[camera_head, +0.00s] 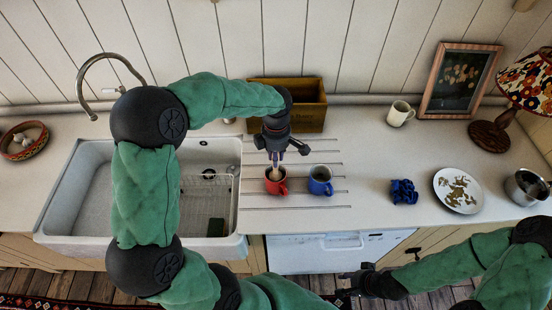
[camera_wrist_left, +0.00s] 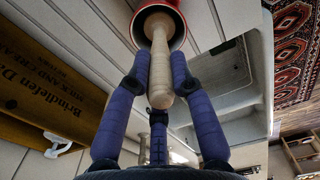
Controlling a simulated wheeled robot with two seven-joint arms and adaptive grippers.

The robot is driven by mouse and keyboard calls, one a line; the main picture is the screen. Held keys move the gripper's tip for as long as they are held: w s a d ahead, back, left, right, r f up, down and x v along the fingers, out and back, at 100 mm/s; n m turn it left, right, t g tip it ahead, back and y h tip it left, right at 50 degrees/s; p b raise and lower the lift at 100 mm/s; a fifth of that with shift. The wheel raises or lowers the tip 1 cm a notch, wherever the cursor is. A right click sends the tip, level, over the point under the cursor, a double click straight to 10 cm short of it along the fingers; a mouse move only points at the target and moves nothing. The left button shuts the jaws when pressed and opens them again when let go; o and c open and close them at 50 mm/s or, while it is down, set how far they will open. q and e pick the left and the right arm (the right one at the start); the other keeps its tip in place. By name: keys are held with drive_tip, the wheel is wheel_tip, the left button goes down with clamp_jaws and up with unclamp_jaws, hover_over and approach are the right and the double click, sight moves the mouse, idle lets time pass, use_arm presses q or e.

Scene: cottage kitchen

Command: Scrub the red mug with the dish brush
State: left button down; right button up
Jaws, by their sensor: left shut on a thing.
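The red mug (camera_head: 277,188) stands on the grooved drainboard right of the sink. My left gripper (camera_head: 275,155) is directly above it, pointing down. It is shut on the pale wooden handle of the dish brush (camera_wrist_left: 162,75), which also shows just below the fingers in the head view (camera_head: 274,174). In the left wrist view the brush's far end reaches into the opening of the red mug (camera_wrist_left: 184,30); its bristles are hidden. My right gripper (camera_head: 358,283) is low in front of the counter, away from the mug; its fingers are too dark to read.
A blue mug (camera_head: 320,182) stands close to the right of the red one. A wooden box (camera_head: 308,112) is behind. The white sink (camera_head: 100,215) lies left. Further right are a crumpled blue cloth (camera_head: 403,191), a patterned plate (camera_head: 457,208) and a cream mug (camera_head: 399,113).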

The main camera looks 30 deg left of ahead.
use_arm(q)
drive_tip(key=shift+w+r+p, duration=0.1)
drive_tip(key=shift+r+p, duration=2.1)
drive_tip(key=shift+r, duration=1.75)
drive_tip(key=shift+f, duration=0.1)
